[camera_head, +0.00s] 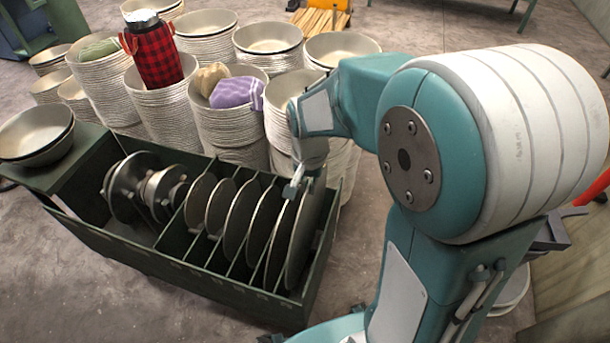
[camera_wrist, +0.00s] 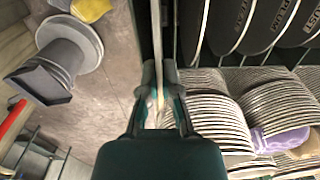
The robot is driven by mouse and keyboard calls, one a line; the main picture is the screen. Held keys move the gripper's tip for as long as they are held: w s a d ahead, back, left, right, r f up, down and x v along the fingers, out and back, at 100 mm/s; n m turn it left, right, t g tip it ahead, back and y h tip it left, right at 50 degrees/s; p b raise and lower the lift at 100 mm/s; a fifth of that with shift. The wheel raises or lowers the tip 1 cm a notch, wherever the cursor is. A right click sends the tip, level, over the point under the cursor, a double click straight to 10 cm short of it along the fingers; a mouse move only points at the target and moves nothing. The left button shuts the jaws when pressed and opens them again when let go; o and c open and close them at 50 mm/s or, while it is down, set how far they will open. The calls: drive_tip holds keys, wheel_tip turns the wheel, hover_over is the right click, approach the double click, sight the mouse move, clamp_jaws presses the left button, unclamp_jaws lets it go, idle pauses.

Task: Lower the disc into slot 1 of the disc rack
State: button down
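The disc rack (camera_head: 190,268) is a long dark green box with dividers, standing on the floor. Several grey discs stand upright in its right part, such as one disc (camera_head: 240,222). My gripper (camera_head: 295,186) is at the rack's right end, over its upper back edge. In the wrist view my gripper (camera_wrist: 159,85) has its fingers closed on the edge of a thin disc (camera_wrist: 155,35), seen edge-on. That disc appears upright at the right end of the rack (camera_head: 308,235), its lower part hidden by the rack wall. I cannot tell whether it touches the bottom. No slot number is readable.
Stacks of metal bowls (camera_head: 165,105) stand close behind the rack, with a plaid-wrapped bottle (camera_head: 155,60) and a purple cloth (camera_head: 237,92) on them. Bowls (camera_head: 37,132) sit on the rack's left end. A grey pedestal-like part (camera_wrist: 62,60) stands on the floor beyond.

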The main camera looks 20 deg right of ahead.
sight(308, 217)
drive_tip(key=shift+f, duration=4.1)
drive_tip(key=shift+s+f, duration=0.1)
drive_tip(key=shift+f, duration=1.85)
drive_tip(key=c, duration=0.7)
unclamp_jaws()
wheel_tip(308, 217, up, 12)
drive_tip(key=shift+a+f, duration=0.1)
drive_tip(key=s+r+n+t, duration=0.2)
drive_tip(key=s+r, duration=0.2)
drive_tip(key=r, duration=0.1)
drive_tip(key=s+r+n+t, duration=0.1)
drive_tip(key=s+r+n, duration=0.1)
drive_tip(key=s+r, duration=0.2)
drive_tip(key=s+r+n+t, duration=0.2)
drive_tip(key=s+r+n, duration=0.1)
drive_tip(key=s+r, duration=0.2)
drive_tip(key=shift+s+r+t, duration=0.3)
drive_tip(key=shift+s, duration=0.2)
